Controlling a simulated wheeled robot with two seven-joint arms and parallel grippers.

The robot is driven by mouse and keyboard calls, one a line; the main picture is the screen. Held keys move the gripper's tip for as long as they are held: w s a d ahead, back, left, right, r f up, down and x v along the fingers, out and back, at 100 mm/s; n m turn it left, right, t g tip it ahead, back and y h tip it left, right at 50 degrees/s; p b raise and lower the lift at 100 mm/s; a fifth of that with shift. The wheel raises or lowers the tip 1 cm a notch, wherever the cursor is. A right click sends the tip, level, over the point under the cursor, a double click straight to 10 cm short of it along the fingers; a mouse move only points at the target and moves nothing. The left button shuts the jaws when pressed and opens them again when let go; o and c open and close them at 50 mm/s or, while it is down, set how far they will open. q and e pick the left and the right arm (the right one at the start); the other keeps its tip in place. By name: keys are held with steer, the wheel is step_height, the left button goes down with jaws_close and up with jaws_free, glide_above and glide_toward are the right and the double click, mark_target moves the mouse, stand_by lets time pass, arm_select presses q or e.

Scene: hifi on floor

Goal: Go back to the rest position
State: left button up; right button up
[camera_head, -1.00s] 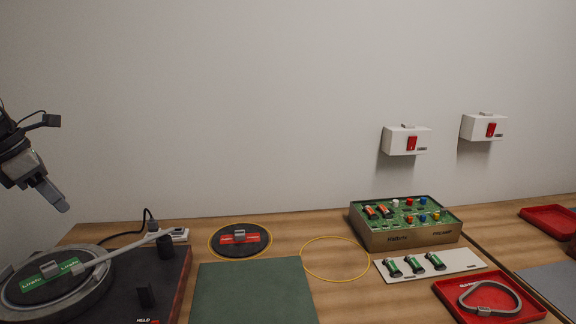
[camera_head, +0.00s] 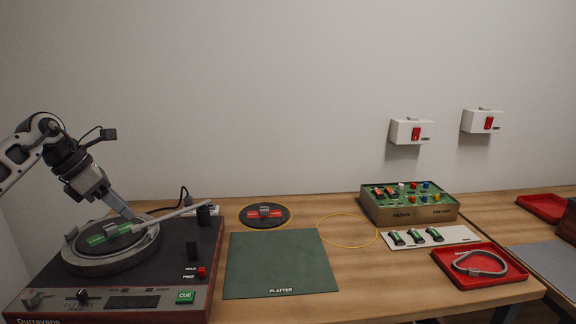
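A second dark record with a red label (camera_head: 265,213) lies in a yellow ring at the back of the table. My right gripper is not in view.
A green platter mat (camera_head: 280,264) lies in mid-table beside an empty yellow ring (camera_head: 348,231). An amplifier box (camera_head: 408,211), a white strip with green cells (camera_head: 455,235) and a red tray (camera_head: 480,281) with a grey loop stand right. Two white switch boxes (camera_head: 411,131) are on the wall.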

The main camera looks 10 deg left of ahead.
arm_select(q)
steer(key=s+d+f+n+t+h, duration=0.15)
steer(key=d+f+n+h, duration=0.25)
steer(key=d, duration=0.7)
steer(key=s+d+f+n+t+h, duration=0.1)
steer(key=d+f+n+t+h, duration=0.3)
steer(key=d, duration=0.7)
steer(key=s+d+f+n+t+h, duration=0.1)
steer(key=d+f+n+h, duration=0.3)
steer(key=d, duration=0.7)
steer(key=s+a+f+n+y, duration=0.1)
steer(key=s+f+n+y, duration=1.2)
steer(key=n, duration=1.5)
steer(key=s+f, duration=0.6)
steer(key=s, duration=0.1)
steer(key=shift+a+f+n, duration=0.3)
steer(key=shift+a+n, duration=0.05)
steer(key=shift+n, duration=0.05)
steer(key=shift+g, duration=0.25)
